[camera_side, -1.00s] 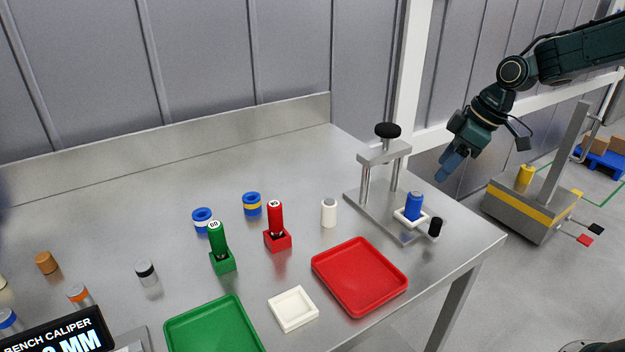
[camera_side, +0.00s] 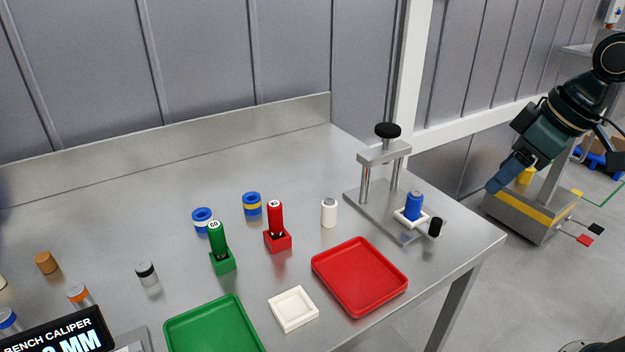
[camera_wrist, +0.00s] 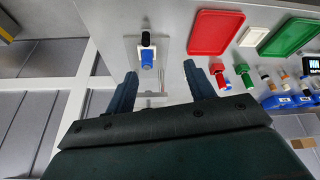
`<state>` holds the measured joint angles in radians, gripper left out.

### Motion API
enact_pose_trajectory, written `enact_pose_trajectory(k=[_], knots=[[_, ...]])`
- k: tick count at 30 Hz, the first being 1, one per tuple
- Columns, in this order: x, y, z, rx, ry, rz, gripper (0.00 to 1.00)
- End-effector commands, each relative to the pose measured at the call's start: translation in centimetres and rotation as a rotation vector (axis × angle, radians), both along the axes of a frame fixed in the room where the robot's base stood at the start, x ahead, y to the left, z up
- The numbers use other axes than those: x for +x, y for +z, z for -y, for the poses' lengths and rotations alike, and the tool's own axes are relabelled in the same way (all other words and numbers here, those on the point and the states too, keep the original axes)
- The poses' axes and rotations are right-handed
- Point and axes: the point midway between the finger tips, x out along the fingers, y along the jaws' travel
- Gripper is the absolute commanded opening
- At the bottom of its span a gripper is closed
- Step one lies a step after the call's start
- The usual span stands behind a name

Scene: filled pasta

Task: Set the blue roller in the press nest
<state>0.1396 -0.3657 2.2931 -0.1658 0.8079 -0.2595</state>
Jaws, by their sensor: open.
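The blue roller (camera_side: 414,205) stands upright in the white nest (camera_side: 402,217) on the base of the metal press (camera_side: 384,152). It also shows in the wrist view as a blue cylinder (camera_wrist: 147,58) near the press's black lever knob (camera_wrist: 146,39). My gripper (camera_side: 492,187) is to the right of the press, off the table's right edge and apart from the roller. In the wrist view my gripper (camera_wrist: 160,78) has its two fingers spread wide, with nothing held between them.
A red tray (camera_side: 345,298), a white square dish (camera_side: 293,325) and a green tray (camera_side: 205,335) lie along the front. A white cylinder (camera_side: 329,213) and red and green plug gauges in blocks stand left of the press. A grey cart (camera_side: 520,215) stands beyond the table.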

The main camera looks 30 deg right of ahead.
Motion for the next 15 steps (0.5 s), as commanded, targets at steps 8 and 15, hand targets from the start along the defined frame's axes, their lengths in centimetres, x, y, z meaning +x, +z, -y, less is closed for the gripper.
enact_pose_trajectory(k=[8, 15], knots=[[-6.1, 0.4, -0.7, 0.023, -0.144, 0.045, 0.54], [-9.3, -0.2, -0.6, 0.050, -0.232, 0.069, 0.54]])
